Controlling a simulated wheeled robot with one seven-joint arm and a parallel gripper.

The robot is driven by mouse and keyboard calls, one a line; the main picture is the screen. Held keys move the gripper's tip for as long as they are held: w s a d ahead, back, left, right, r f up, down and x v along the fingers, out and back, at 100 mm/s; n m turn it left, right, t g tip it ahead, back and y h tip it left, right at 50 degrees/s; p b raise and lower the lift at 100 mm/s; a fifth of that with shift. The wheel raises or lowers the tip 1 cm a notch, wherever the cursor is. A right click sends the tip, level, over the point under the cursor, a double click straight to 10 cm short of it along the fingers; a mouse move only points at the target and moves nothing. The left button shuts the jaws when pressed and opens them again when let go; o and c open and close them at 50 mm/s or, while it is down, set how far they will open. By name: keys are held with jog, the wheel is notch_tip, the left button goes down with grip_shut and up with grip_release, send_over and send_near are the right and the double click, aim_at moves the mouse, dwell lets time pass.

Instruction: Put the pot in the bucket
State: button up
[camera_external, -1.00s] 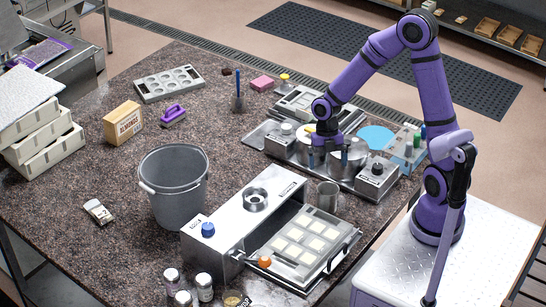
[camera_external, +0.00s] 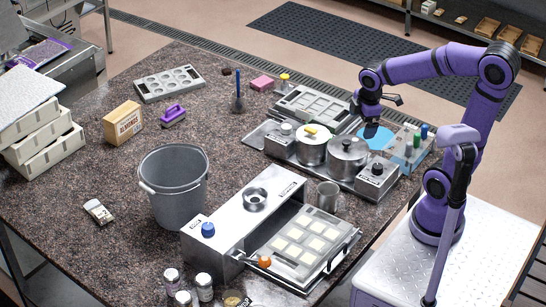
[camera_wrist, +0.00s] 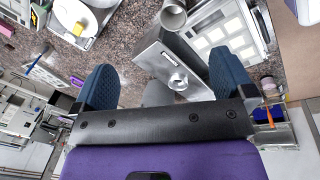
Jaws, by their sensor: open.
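Two silver pots stand side by side on the steel cooking unit: a left pot (camera_external: 311,155) with a yellow-handled lid, and a right pot (camera_external: 348,171) with a dark-knobbed lid. The left pot's yellow handle also shows at the top left of the wrist view. The grey bucket (camera_external: 175,201) stands upright on the table, left of the pots, and looks empty. My gripper (camera_external: 383,114) is open and empty, raised above and behind the right pot. Its two blue-grey fingers (camera_wrist: 163,82) are spread wide in the wrist view.
A steel box with a blue knob (camera_external: 208,230) and a mould tray (camera_external: 298,247) lie between bucket and robot. A metal mug (camera_external: 327,194) stands before the pots. A blue disc (camera_external: 376,137) and bottle rack (camera_external: 408,152) are to their right. Table around the bucket's left is mostly clear.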

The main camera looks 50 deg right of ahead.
jog(key=s+d+r+m+t, duration=0.2)
jog(key=s+r+m, duration=0.4)
jog(key=s+m, duration=0.4)
jog(key=shift+d+r+m+t, duration=0.3)
jog(key=shift+m+t, duration=0.3)
jog(key=n+g, duration=0.5)
jog(key=n, duration=2.1)
send_over(327, 199)
jog(key=w+d, duration=0.2)
jog(key=d, duration=0.1)
notch_tip(327, 199, down, 24)
jog(key=shift+n, duration=0.5)
jog(key=shift+s+f, duration=0.15)
jog(key=shift+f, duration=5.6)
